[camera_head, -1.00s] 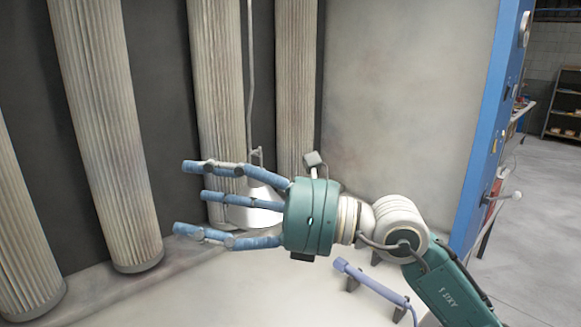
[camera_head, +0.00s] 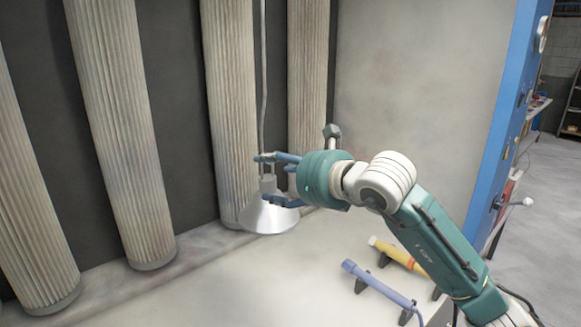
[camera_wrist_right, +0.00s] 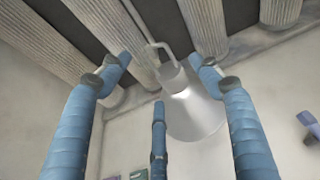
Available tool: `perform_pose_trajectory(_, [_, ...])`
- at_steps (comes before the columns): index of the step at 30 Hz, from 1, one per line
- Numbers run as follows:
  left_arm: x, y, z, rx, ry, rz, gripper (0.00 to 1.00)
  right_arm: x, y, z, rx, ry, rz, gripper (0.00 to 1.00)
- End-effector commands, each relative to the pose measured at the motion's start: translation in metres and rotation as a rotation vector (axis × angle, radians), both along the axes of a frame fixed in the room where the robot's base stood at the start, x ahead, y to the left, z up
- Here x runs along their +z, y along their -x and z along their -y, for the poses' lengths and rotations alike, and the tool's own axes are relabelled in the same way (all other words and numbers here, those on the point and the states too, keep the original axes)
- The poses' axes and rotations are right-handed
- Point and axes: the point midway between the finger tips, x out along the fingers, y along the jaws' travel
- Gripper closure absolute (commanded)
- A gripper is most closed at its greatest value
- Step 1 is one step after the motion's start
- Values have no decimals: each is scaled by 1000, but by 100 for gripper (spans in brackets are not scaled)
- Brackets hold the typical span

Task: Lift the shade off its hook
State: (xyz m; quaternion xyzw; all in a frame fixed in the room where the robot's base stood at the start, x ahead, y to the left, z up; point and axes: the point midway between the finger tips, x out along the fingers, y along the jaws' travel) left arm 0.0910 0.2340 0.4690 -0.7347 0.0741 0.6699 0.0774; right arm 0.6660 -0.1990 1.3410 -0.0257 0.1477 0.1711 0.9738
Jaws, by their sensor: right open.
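The shade (camera_head: 268,219) is a pale metallic cone with a narrow neck, hanging upright from a thin grey rod (camera_head: 263,90). My right gripper (camera_head: 266,180) has come from the right, with its blue fingers spread at the height of the shade's neck. In the right wrist view the shade (camera_wrist_right: 197,118) hangs ahead, its neck between the left and right fingers of the gripper (camera_wrist_right: 160,75). The fingers are open, and I cannot tell if any touches it. The bent hook end (camera_wrist_right: 163,48) shows above the neck. My left gripper is out of view.
Tall pleated columns (camera_head: 120,130) stand along the dark back wall, one close behind the shade. A lilac tool (camera_head: 378,283) and a yellow tool (camera_head: 398,255) rest on dark supports at lower right. A blue panel (camera_head: 510,120) stands at right. The pale surface below the shade is clear.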

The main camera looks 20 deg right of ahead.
Motion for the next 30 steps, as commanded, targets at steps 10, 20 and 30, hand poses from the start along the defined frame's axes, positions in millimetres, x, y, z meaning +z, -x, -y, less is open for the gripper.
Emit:
perform_pose_trajectory(10, [11,0,-1,1,-1,0,100,-7,-21,-8,0,1,0,36])
perform_pose_trajectory(20, [11,0,-2,0,-2,0,100,-7,-21,-8,0,1,0,62])
perform_pose_trajectory(30, [11,0,-2,0,-2,-1,100,-6,-21,-7,0,0,3,87])
